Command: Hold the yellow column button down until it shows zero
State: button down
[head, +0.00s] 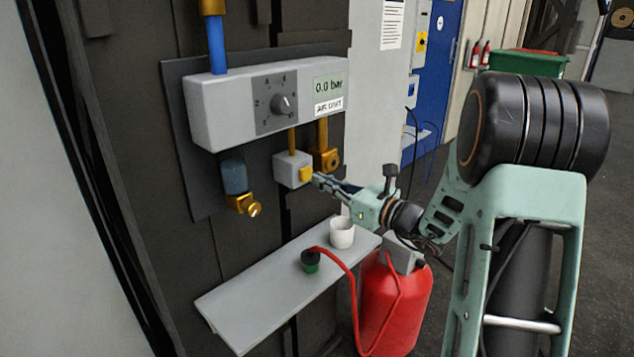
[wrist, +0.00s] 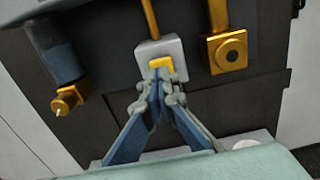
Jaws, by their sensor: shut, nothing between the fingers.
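The yellow button (head: 305,174) sits on the front of a small light-grey box (head: 287,167) below the air unit. It also shows in the wrist view (wrist: 161,63), just beyond my fingertips. My gripper (head: 318,179) is shut and empty, with its tips at the button. The tips appear to touch it, but I cannot tell how far the button is pressed. The display (head: 328,86) on the grey air unit (head: 215,108) reads 0.0 bar. The fingertips cover the lower part of the button in the wrist view.
A dial (head: 282,104) is on the unit's front. Brass fittings flank the button box, one at right (head: 326,157) and one at lower left (head: 243,204). A grey shelf (head: 250,295) below holds a white cup (head: 342,232) and a green-and-black fitting with a red hose.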

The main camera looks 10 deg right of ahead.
jog(key=v, duration=1)
jog(key=shift+d, duration=0.2)
jog(key=shift+f, duration=0.15)
